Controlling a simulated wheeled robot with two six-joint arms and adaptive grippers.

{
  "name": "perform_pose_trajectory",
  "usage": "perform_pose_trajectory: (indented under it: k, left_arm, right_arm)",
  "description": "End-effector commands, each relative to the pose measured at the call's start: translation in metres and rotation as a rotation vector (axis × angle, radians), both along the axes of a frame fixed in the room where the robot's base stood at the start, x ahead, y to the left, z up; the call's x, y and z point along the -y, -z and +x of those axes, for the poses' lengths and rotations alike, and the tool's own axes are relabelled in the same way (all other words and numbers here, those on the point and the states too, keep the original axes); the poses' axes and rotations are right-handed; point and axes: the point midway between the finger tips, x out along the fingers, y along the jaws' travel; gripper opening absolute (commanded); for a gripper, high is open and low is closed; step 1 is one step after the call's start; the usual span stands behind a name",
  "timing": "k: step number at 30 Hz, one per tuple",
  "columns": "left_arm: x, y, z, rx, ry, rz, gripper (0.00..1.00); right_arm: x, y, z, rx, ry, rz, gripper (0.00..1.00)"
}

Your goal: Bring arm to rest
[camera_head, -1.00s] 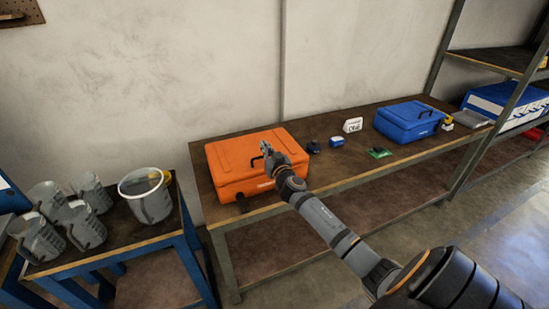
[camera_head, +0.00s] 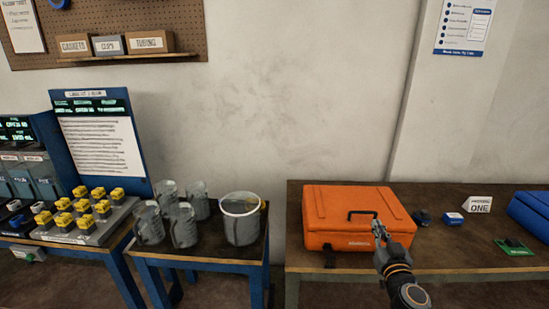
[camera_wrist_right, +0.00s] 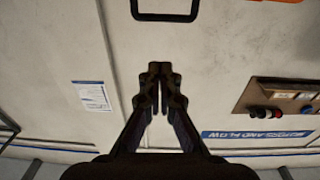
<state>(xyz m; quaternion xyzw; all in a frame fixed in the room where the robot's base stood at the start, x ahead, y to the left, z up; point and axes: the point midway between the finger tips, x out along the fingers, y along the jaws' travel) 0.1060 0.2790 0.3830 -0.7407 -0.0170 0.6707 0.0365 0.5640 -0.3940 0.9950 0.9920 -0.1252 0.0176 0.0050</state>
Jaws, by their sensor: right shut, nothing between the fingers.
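My right arm comes in from the lower right in the head view. Its gripper (camera_head: 378,230) is in front of the orange case (camera_head: 340,208), near the black handle (camera_head: 362,214) on the case. The right wrist view shows the same gripper (camera_wrist_right: 153,72) with its fingertips together and nothing between them. A dark handle loop (camera_wrist_right: 165,12) shows at the top of that view, apart from the fingertips. My left gripper is not in view.
The orange case stands on a brown workbench (camera_head: 450,255). A blue case (camera_head: 530,213), small blue box (camera_head: 453,218), sign (camera_head: 477,204) and green board (camera_head: 515,248) lie to its right. A blue-legged table (camera_head: 200,252) holds clear jugs and a bucket (camera_head: 241,222). Yellow-topped parts (camera_head: 85,212) stand at left.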

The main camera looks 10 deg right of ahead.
Motion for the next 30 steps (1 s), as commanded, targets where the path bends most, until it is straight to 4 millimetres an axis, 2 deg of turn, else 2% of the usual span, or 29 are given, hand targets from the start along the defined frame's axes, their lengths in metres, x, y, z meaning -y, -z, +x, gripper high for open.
perform_pose_trajectory:
  k: [2, 5, 7, 10, 15, 22, 23, 24, 30]
  left_arm:
    - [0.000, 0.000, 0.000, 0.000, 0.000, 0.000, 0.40]
    - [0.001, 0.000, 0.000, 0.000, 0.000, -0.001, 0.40]
    - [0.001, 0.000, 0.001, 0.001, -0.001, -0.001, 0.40]
    - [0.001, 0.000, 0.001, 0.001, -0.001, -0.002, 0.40]
    - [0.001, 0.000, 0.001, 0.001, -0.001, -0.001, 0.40]
    - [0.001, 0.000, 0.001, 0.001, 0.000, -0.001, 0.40]
    - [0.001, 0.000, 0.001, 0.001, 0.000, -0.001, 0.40]
    - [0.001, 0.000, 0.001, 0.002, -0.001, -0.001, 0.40]
    - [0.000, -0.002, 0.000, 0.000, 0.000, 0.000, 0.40]
  right_arm:
    - [-0.001, 0.019, -0.014, -0.060, 0.065, 0.018, 0.00]
    - [-0.009, 0.066, -0.053, -0.269, 0.193, 0.042, 0.00]
    - [-0.023, 0.102, -0.088, -0.473, 0.234, 0.052, 0.00]
    - [-0.048, 0.137, -0.129, -0.712, 0.213, 0.055, 0.00]
    - [-0.092, 0.170, -0.184, -1.010, 0.084, 0.056, 0.00]
    - [-0.153, 0.184, -0.247, -1.284, -0.189, 0.051, 0.00]
    - [-0.158, 0.187, -0.252, -1.307, -0.221, 0.048, 0.00]
    - [-0.154, 0.205, -0.246, -1.312, -0.209, 0.046, 0.00]
    - [-0.145, 0.275, -0.236, -1.337, -0.197, 0.052, 0.00]
